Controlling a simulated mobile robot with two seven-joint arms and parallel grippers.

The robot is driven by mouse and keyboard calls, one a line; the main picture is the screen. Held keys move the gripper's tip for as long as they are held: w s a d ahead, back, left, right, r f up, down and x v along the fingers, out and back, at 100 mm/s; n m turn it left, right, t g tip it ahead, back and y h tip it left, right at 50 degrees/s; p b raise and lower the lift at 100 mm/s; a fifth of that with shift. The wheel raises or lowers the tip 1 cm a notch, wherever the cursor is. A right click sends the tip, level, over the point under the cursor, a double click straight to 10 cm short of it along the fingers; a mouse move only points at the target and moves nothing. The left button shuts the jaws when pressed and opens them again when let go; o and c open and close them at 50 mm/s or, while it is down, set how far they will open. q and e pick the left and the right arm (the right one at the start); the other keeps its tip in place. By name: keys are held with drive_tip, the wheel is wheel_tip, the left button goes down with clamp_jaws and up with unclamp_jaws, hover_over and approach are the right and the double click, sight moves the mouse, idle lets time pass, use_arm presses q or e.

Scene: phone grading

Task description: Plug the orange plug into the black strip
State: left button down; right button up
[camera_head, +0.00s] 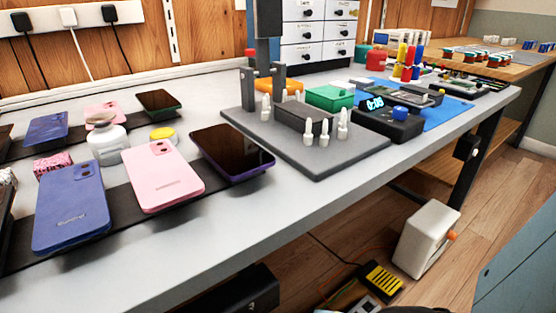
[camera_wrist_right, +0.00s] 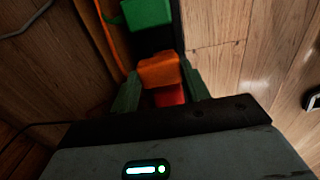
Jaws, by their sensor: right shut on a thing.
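In the right wrist view my right gripper (camera_wrist_right: 158,82) has its two fingers closed on the sides of the orange plug (camera_wrist_right: 158,70). An orange cord (camera_wrist_right: 103,38) runs at the upper left. The black strip (camera_wrist_right: 154,40) shows beyond the orange plug. A green plug (camera_wrist_right: 141,13) is at its top and a red block (camera_wrist_right: 169,96) is closer, partly hidden behind the gripper. I cannot tell whether the orange plug is in a socket or just above it. My left gripper is in neither view.
The table (camera_head: 240,215) holds a blue phone (camera_head: 72,208), a pink phone (camera_head: 161,177) and a grey fixture plate (camera_head: 345,158). Below it, a white box (camera_head: 426,238) and a yellow-and-black item (camera_head: 382,279) stand on the wooden floor. Wood panels flank the strip in the wrist view.

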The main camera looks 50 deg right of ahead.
drive_tip(key=shift+f+b, duration=0.8)
drive_tip(key=shift+f, duration=0.45)
idle(0.7)
drive_tip(key=o, duration=1.2)
drive_tip(key=shift+r, duration=0.1)
drive_tip(key=shift+r+p, duration=2.3)
drive_tip(key=shift+r, duration=1.55)
